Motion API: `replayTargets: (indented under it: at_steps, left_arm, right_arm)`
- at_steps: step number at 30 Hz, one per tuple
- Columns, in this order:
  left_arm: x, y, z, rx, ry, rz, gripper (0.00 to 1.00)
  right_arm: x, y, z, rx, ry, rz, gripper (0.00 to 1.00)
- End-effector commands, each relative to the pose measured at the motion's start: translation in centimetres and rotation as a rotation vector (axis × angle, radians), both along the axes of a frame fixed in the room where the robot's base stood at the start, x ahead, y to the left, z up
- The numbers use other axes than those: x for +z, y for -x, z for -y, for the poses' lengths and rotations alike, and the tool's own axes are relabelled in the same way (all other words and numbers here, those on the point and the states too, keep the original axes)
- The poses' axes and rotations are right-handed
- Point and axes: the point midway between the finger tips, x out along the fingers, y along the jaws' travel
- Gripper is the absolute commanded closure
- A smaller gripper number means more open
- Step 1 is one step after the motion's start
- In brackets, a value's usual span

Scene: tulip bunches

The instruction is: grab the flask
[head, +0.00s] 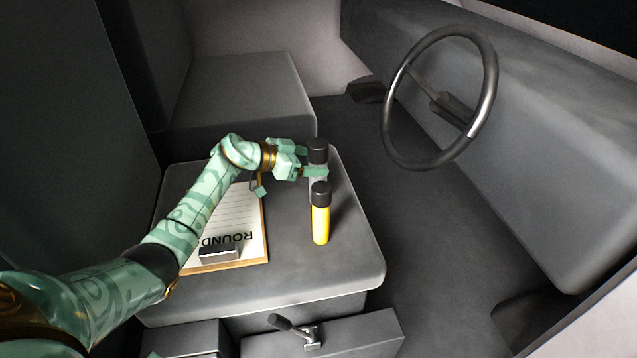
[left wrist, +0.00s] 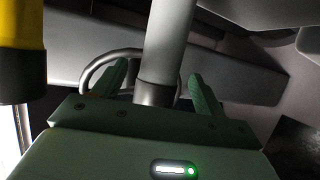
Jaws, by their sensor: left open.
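The flask is a grey cylinder with a dark cap (head: 318,150), standing upright on the seat. Its lower part is hidden behind a yellow torch and a finger of my left gripper. My left gripper (head: 313,163) comes in from the left at the flask, just below the cap, with one finger on the near side. In the left wrist view the grey flask body (left wrist: 168,45) stands between the two open fingers (left wrist: 158,85), with its dark cap toward the palm. I cannot tell whether the fingers touch it. My right gripper is not in view.
The yellow torch (head: 320,224) with a black head stands close in front of the flask; it also shows in the left wrist view (left wrist: 22,25). A clipboard (head: 256,225) lies under my left arm on the seat (head: 345,265). A steering wheel (head: 488,90) is at right.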

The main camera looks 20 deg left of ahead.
Motion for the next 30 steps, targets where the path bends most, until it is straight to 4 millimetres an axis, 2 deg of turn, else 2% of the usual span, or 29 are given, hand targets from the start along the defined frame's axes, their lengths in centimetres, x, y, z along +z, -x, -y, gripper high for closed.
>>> replayTargets:
  at_steps: [7, 12, 15, 23, 26, 30]
  left_arm:
    - [0.2, -0.1, 0.1, 0.001, -0.001, 0.001, 0.28]
    - [0.1, -0.1, 0.0, 0.001, -0.001, 0.001, 0.76]
    - [0.2, -0.1, 0.0, 0.001, 0.000, 0.002, 0.99]
    - [0.7, -0.1, 0.0, 0.001, -0.001, 0.004, 0.99]
    - [2.3, -0.1, -0.1, 0.000, -0.003, 0.007, 0.99]
    - [5.6, -0.1, -0.1, 0.000, -0.005, 0.008, 0.99]
  right_arm:
    - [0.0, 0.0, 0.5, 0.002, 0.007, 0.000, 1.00]
    - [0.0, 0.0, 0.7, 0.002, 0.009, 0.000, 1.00]
    - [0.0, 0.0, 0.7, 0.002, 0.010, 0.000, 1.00]
    - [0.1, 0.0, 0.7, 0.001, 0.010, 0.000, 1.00]
    - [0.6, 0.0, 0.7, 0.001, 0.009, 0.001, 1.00]
    - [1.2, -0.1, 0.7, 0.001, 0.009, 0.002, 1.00]
